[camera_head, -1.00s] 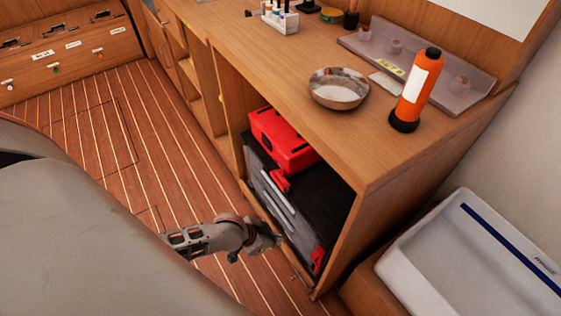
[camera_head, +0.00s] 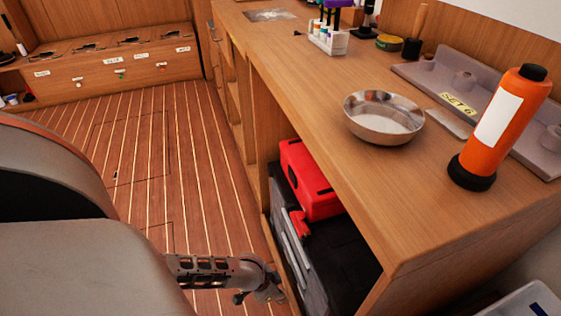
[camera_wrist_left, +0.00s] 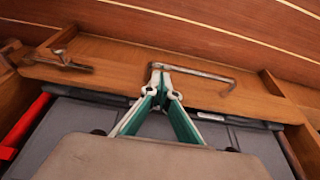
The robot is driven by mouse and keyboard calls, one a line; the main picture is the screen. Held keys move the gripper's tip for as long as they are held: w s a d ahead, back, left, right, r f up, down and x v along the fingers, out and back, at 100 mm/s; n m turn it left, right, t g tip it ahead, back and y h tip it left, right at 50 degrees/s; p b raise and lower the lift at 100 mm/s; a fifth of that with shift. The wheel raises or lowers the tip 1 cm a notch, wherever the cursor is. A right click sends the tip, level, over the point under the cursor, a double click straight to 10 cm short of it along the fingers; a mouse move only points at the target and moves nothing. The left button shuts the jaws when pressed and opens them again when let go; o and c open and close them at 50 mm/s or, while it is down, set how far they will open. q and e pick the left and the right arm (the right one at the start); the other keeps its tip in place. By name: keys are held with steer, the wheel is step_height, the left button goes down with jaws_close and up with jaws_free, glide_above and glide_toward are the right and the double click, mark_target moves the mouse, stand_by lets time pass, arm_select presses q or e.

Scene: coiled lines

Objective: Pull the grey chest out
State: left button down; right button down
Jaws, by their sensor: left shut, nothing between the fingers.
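The grey chest (camera_head: 333,265) sits in the open bay under the counter, with long pale bars on its front and a red case (camera_head: 309,182) on top. My left gripper (camera_head: 274,291) is at the chest's front, low by the bay opening; its fingertips are hard to make out there. In the left wrist view the gripper (camera_wrist_left: 163,72) is shut and empty, its green-lined fingers meeting at the tips over a wooden strip. The chest's grey surface (camera_wrist_left: 255,146) shows behind and beside the fingers. Whether the fingers touch it I cannot tell. My right gripper is out of view.
A thin metal bar (camera_wrist_left: 205,76) lies by the fingertips on the wooden strip. The counter (camera_head: 310,100) above carries a steel bowl (camera_head: 383,117) and an orange bottle (camera_head: 500,125). The striped floor (camera_head: 165,175) left of the bay is clear.

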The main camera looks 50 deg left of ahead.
arm_select(q)
steer(key=shift+w+d+f, duration=0.1)
steer(key=shift+w+f, duration=0.2)
steer(key=shift+f, duration=0.05)
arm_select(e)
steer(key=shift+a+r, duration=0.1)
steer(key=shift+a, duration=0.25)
arm_select(q)
steer(key=shift+s, duration=0.1)
